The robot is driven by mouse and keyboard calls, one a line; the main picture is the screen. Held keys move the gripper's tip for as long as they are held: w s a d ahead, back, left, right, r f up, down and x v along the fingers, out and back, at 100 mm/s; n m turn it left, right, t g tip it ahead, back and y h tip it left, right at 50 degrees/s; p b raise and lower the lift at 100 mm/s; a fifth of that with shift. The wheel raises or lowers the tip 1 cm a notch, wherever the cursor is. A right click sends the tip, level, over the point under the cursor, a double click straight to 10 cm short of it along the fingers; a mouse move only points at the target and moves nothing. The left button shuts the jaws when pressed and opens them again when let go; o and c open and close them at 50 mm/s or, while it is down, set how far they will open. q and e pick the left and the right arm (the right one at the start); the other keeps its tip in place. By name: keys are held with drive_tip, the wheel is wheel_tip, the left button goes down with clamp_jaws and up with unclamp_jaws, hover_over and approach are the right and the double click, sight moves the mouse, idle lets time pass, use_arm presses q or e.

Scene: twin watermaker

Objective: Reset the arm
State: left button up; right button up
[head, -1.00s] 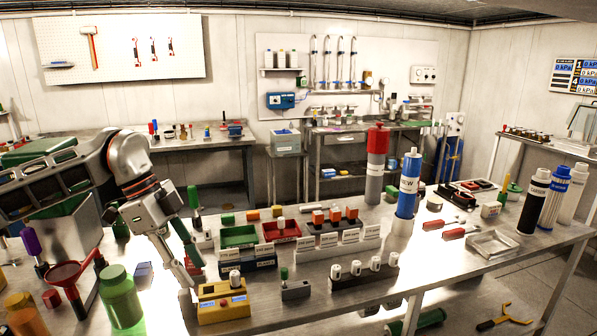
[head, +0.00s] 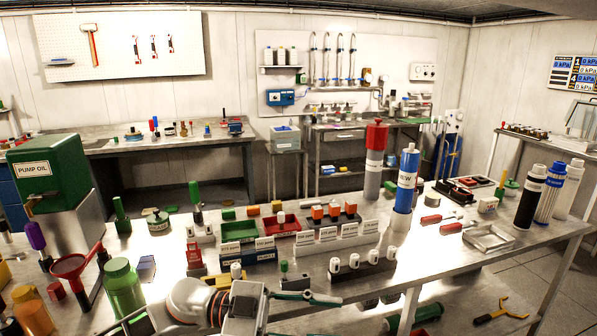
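My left arm comes in at the bottom edge of the head view. Its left gripper (head: 322,298) lies low at the front of the bench, fingers pointing right. I see it nearly edge-on, so I cannot tell whether the fingers are apart. No held object shows at the fingertips. The arm covers most of the yellow box (head: 217,281) behind it. My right gripper is not in view.
The steel bench (head: 430,255) holds a black rack of white-capped parts (head: 362,267), a green jar (head: 122,289), a red funnel (head: 70,266) and a pump oil container (head: 48,172). A blue-and-white cylinder (head: 407,180) stands upright further right.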

use_arm(q)
drive_tip(key=w+a+f+n+t+y, duration=0.2)
drive_tip(key=a+f+n+t+y, duration=0.2)
drive_tip(key=a+f+n+t, duration=0.35)
drive_tip(key=w+a+f+n+t+y, duration=0.2)
drive_tip(key=a+f+n+t+y, duration=0.2)
drive_tip(key=f+n+t, duration=0.55)
drive_tip(key=s+a+f+n+g+y, duration=0.2)
drive_tip(key=s+a+f+y, duration=0.1)
drive_tip(key=s+a+f, duration=0.3)
drive_tip(key=s+a+f+n+g+y, duration=0.1)
drive_tip(key=s+a+f+g+y, duration=0.1)
drive_tip(key=s+a+f+y, duration=0.2)
drive_tip(key=s+a+f, duration=0.3)
drive_tip(key=s+f, duration=0.3)
drive_tip(key=f, duration=0.3)
drive_tip(key=shift+f+n, duration=0.35)
drive_tip(key=shift+n, duration=0.05)
